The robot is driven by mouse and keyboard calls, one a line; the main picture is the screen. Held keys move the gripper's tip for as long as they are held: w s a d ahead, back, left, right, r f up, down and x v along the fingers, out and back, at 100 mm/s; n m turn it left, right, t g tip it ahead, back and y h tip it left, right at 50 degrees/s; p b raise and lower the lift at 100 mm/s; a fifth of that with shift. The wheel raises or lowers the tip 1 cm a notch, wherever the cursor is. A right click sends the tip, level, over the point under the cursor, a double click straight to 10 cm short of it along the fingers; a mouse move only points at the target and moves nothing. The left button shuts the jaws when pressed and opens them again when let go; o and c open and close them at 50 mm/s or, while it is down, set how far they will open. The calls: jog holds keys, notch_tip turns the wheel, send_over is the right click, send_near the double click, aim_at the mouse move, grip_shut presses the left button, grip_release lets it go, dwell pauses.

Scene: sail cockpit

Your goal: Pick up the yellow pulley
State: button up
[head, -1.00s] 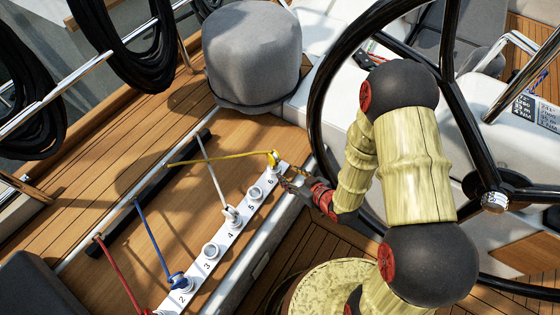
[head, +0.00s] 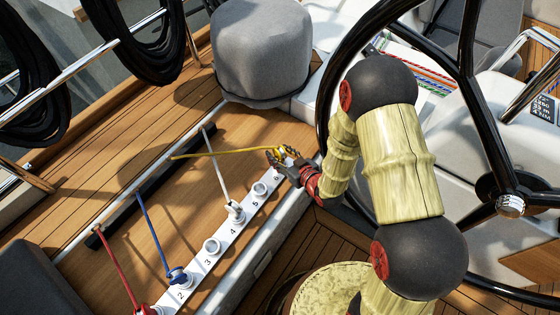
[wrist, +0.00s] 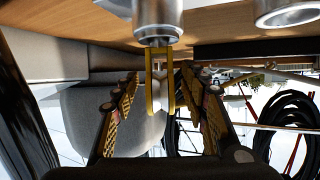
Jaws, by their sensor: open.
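The yellow pulley (head: 270,149) stands at the far end of the white numbered strip (head: 211,264), by the 6 mark, with a yellow line running left from it. My gripper (head: 282,155) is at the pulley and partly hides it. In the wrist view, which looks upside down, the pulley's yellow side plates (wrist: 149,92) hang from a silver fitting (wrist: 157,28). They lie between the two open fingers of my gripper (wrist: 160,84), with a visible gap on each side.
A white pulley (head: 235,212), a blue pulley (head: 178,277) and a red pulley (head: 145,310) stand along the same strip. A grey covered drum (head: 262,50) is behind, and the black steering wheel (head: 323,90) is close on the right.

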jog(key=shift+r, duration=0.1)
jog(key=c, duration=1.1)
grip_shut()
